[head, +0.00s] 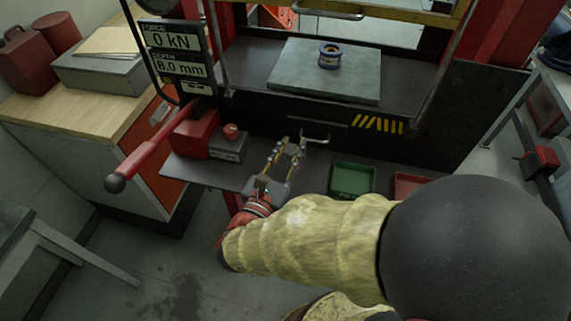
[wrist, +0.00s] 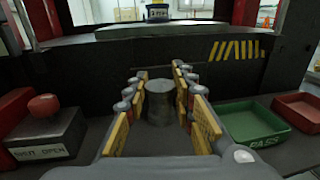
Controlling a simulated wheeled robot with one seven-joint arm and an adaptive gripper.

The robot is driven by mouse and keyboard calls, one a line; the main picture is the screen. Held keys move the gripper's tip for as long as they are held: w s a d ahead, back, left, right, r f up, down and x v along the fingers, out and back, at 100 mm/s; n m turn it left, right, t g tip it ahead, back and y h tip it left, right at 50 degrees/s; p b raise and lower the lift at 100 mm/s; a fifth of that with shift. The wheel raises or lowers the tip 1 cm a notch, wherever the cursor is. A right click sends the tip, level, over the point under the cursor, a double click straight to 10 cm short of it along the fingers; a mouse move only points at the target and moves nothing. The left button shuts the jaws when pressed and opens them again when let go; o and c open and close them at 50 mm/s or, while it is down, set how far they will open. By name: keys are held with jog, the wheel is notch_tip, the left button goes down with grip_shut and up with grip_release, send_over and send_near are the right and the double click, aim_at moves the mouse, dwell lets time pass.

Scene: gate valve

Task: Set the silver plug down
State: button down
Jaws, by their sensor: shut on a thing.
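The silver plug (wrist: 161,102) is a dull grey cylinder, upright between the two yellow-padded fingers of my gripper (wrist: 160,108) in the wrist view. My gripper is shut on it. In the head view my gripper (head: 290,148) is over the dark lower shelf (head: 195,172), left of the green tray (head: 352,180). The plug is too small to make out clearly there. I cannot tell whether its base touches the shelf. The green tray in the wrist view (wrist: 256,130) is marked PASS.
A red tray (head: 408,186) lies right of the green one. A box with a red button (head: 230,132) and a red lever (head: 150,155) are at left. A blue-ringed part (head: 330,55) sits on the press plate (head: 300,80). Bare shelf shows around my gripper.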

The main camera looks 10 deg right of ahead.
jog(key=w+f, duration=0.1)
jog(key=w+a+f+b, duration=0.1)
jog(key=f, duration=0.1)
jog(key=w+f, duration=0.1)
jog(key=shift+a+f, duration=0.15)
jog(key=shift+a, duration=0.1)
jog(key=shift+w+a+f+b, duration=0.15)
jog(key=shift+f+b, duration=0.35)
jog(key=shift+f, duration=0.4)
jog(key=shift+w+d+f+b, duration=0.15)
jog(key=shift+f+b, duration=0.3)
jog(key=shift+f, duration=0.45)
jog(key=shift+a+f, duration=0.1)
jog(key=shift+f, duration=0.05)
jog(key=c, duration=1.5)
grip_release()
jog(key=shift+c, duration=0.2)
jog(key=shift+o, duration=0.3)
